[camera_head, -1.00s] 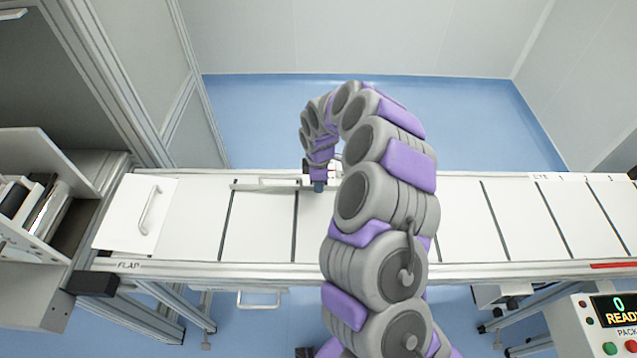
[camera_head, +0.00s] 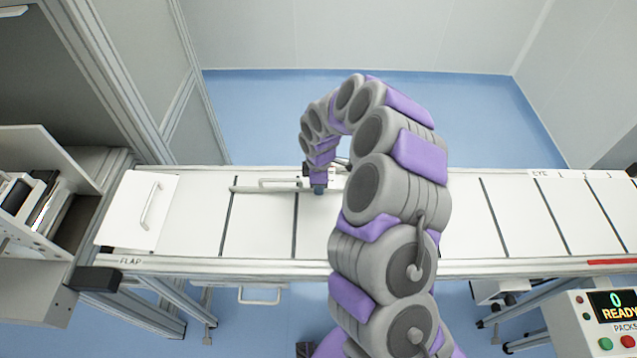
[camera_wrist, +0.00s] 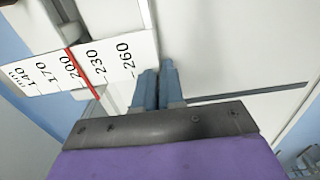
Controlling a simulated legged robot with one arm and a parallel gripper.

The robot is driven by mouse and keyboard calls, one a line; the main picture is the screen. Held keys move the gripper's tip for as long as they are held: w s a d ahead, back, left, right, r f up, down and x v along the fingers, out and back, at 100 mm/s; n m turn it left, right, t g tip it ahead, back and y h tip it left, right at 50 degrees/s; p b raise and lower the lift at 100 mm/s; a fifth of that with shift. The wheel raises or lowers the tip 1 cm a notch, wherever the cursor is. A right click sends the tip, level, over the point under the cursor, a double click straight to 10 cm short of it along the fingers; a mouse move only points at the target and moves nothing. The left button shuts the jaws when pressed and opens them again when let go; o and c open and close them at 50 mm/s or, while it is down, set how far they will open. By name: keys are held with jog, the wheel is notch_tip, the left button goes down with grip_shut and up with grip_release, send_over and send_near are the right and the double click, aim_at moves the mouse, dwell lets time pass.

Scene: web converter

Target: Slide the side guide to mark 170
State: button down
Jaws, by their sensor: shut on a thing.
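The side guide (camera_head: 260,188) is a long thin white bar lying along the far part of the white conveyor bed. My gripper (camera_head: 319,188) points down at the bar's right part; the arm hides what lies to the right. In the wrist view the two blue fingertips of my gripper (camera_wrist: 158,88) are close together at the edge of a white part. What they grip is mostly hidden between them. The printed scale (camera_wrist: 75,70) reads 140, 170, 200, 230, 260. A red line (camera_wrist: 81,72) crosses it close to 200, on the side toward 230.
A white flap with a handle (camera_head: 145,208) is at the bed's left end. A shelf unit (camera_head: 30,200) stands at far left. A control box showing READY (camera_head: 612,313) is at lower right. The bed in front of the guide is clear.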

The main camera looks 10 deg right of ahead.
aim_at(319, 204)
jog(key=shift+s+a, duration=0.15)
jog(key=shift+s, duration=0.8)
jog(key=shift+s+a, duration=0.15)
jog(key=shift+s, duration=0.75)
jog(key=c, duration=1.2)
grip_release()
jog(key=shift+o, duration=0.2)
notch_tip(319, 204, up, 17)
jog(key=p, duration=0.2)
jog(key=shift+r+p, duration=0.15)
jog(key=shift+p, duration=0.2)
jog(key=s+d+r+m, duration=0.2)
jog(key=s+m, duration=0.3)
jog(key=s, duration=0.6)
jog(key=s+d+r+m+g, duration=0.1)
jog(key=s+r+m, duration=0.3)
jog(key=s, duration=0.8)
jog(key=s+d+r+m, duration=0.3)
jog(key=s+m, duration=0.4)
jog(key=s, duration=0.5)
jog(key=shift+r+g, duration=0.4)
jog(key=shift+r, duration=0.2)
